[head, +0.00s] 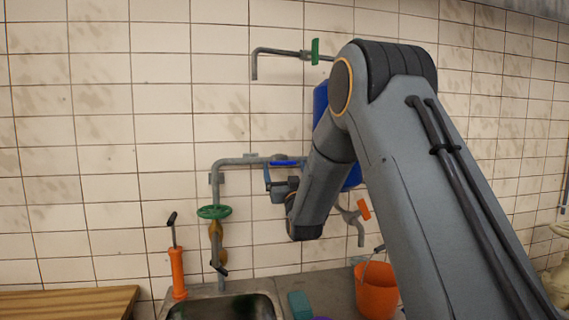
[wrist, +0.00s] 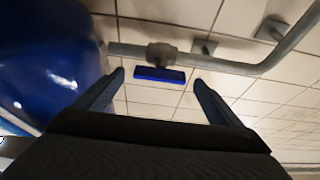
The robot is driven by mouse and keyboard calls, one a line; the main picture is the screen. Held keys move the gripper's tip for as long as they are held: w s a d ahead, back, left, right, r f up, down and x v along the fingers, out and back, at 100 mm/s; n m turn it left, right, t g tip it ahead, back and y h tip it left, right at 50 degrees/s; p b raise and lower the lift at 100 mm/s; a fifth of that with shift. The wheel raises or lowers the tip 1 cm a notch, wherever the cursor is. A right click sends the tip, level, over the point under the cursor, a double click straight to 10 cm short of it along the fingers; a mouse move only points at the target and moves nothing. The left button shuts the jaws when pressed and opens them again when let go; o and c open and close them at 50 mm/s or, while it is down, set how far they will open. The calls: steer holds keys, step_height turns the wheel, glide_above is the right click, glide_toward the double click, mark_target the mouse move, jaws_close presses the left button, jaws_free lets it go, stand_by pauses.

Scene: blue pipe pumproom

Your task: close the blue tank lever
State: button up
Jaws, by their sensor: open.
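The blue tank lever (head: 286,163) is a short blue bar on the horizontal grey pipe, left of the blue tank (head: 320,101). In the wrist view the lever (wrist: 159,75) lies about parallel to the pipe, at a round valve body (wrist: 162,55). My gripper (head: 281,177) is at the lever in the head view, partly hidden by my arm. In the wrist view its open fingers (wrist: 159,80) stand one on each side of the lever, with clear gaps. Contact is not visible. The tank (wrist: 45,60) fills the left of the wrist view.
The grey pipe (head: 235,162) bends down to a green wheel valve (head: 214,212). A green-handled tap (head: 315,51) is above and an orange-handled tap (head: 363,210) lower right. A sink (head: 225,307), orange pump (head: 178,272) and orange bucket (head: 376,290) are below.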

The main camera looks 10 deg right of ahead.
steer(key=shift+x, duration=0.95)
steer(key=shift+c, duration=0.3)
steer(key=c, duration=1)
